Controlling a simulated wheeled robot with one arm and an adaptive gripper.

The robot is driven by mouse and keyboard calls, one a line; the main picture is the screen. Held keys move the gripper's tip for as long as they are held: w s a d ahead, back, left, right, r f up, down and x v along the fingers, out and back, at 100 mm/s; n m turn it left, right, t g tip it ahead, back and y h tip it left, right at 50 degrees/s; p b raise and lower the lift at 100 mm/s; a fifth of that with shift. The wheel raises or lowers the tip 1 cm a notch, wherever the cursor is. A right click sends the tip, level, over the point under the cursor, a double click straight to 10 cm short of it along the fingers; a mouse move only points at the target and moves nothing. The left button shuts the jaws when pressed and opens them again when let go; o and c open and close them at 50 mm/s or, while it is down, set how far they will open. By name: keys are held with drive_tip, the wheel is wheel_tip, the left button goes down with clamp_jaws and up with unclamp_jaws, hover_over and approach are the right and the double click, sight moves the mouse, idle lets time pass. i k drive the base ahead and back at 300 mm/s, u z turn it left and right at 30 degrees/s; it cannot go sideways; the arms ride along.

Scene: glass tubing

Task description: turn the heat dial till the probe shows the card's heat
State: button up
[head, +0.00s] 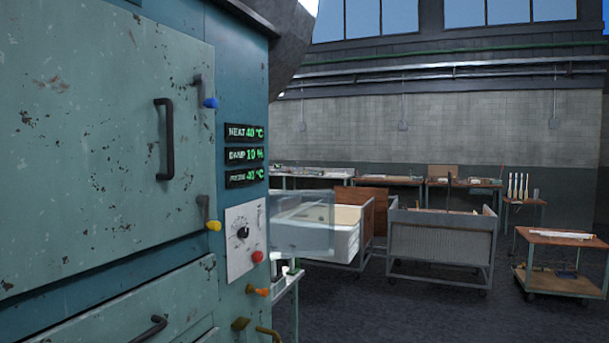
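The heat dial appears to be the black knob (242,233) on a white plate with a printed scale, on the front of a worn teal cabinet (80,130). Its exact pointer setting is too small to read. Above it, the heat readout (245,132) shows 40 °C. The lowest readout (245,177), apparently the probe's, shows 40 °C in green; its label is hard to read. I cannot make out the card with the heat on it. My gripper is not in view.
A damp readout (245,155) shows 10 %. Wheeled carts (440,240) and a trolley (562,237) stand to the right. Dark floor between them is clear.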

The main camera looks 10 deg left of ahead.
sight(244, 231)
drive_tip(key=u, duration=0.15)
drive_tip(key=i, duration=0.95)
drive_tip(key=u, duration=0.75)
drive_tip(key=k, duration=0.5)
drive_tip(key=z, duration=0.6)
drive_tip(key=i, duration=0.75)
drive_tip(key=u, duration=1.7)
